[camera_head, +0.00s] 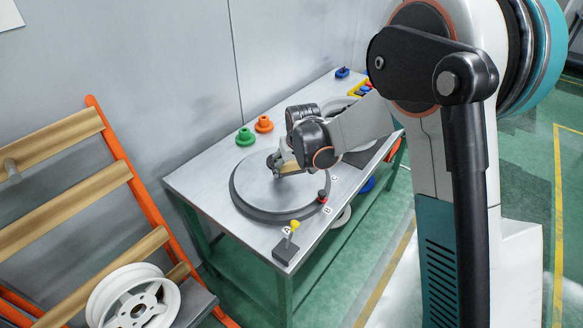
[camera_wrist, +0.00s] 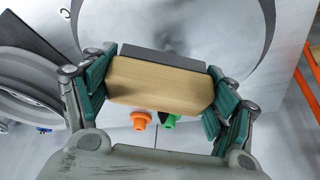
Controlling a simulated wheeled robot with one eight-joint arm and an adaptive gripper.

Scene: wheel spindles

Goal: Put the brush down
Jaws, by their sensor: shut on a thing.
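The brush (camera_wrist: 160,84) is a light wooden block with a dark grey strip along its far edge. My gripper (camera_wrist: 160,92) is shut on it, with green-padded fingers on its two short ends. In the head view my gripper (camera_head: 284,167) is over the upper part of a large round grey disc (camera_head: 262,197) on the table, and the brush (camera_head: 291,168) shows as a small tan patch there. I cannot tell whether the brush touches the disc. The disc also shows beyond the brush in the wrist view (camera_wrist: 190,35).
The grey table (camera_head: 208,184) holds a green piece (camera_head: 245,138) and an orange piece (camera_head: 264,125) behind the disc. A dark block with a yellow-topped stick (camera_head: 287,248) stands at the front corner. A red knob (camera_head: 322,196) is at the disc's right rim. A wooden-slatted rack (camera_head: 75,205) stands left.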

